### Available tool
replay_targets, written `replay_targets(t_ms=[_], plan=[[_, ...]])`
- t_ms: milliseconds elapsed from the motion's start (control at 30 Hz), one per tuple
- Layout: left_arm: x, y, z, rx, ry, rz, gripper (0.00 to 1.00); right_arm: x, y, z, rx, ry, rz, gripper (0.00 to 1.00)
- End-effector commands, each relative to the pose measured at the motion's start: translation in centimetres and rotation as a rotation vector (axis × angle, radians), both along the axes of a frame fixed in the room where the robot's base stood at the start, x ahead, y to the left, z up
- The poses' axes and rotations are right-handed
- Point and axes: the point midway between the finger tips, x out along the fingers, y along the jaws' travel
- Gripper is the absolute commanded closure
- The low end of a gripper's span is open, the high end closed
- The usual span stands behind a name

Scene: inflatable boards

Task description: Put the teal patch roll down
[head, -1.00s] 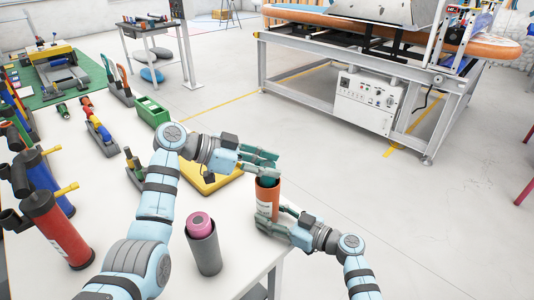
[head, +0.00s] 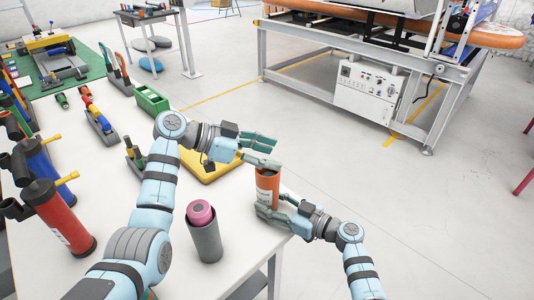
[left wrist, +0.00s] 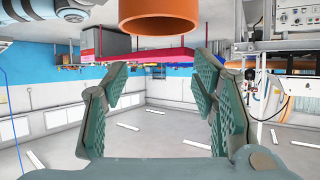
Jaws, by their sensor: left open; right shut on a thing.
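The teal patch roll cannot be made out in either view; the inside of the orange tube (head: 268,188) is hidden from me. My left gripper (head: 268,151) is open and empty, just above the tube's mouth. In the left wrist view the open fingers of my left gripper (left wrist: 160,85) hold nothing, and the orange tube's rim (left wrist: 159,24) shows at the top, apart from the fingers.
A grey tube with a pink roll (head: 201,212) in it stands on the white table (head: 165,225) left of the orange tube. A yellow tray (head: 212,168) lies behind. Red (head: 60,225) and blue (head: 46,172) pumps and a green box (head: 151,100) stand left.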

Motion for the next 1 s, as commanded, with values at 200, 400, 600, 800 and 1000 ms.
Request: replay_targets(t_ms=[200,400,600,800,1000], plan=[[-0.4,2.4,0.0,0.002,-0.001,0.004,0.47,0.0,0.0,0.0,-0.001,0.001,0.000,0.69],[-1.3,6.8,-0.1,0.002,0.000,0.003,0.47,0.0,0.0,0.0,-0.001,0.001,0.000,0.69],[-1.8,8.9,0.0,0.000,-0.001,0.000,0.47,0.0,0.0,0.0,-0.001,0.001,0.000,0.69],[-1.8,8.8,0.0,0.000,0.000,-0.001,0.47,0.0,0.0,0.0,-0.001,0.001,0.000,0.69],[-1.8,8.8,0.0,0.000,0.000,0.000,0.47,0.0,0.0,0.0,-0.001,0.001,0.000,0.47]])
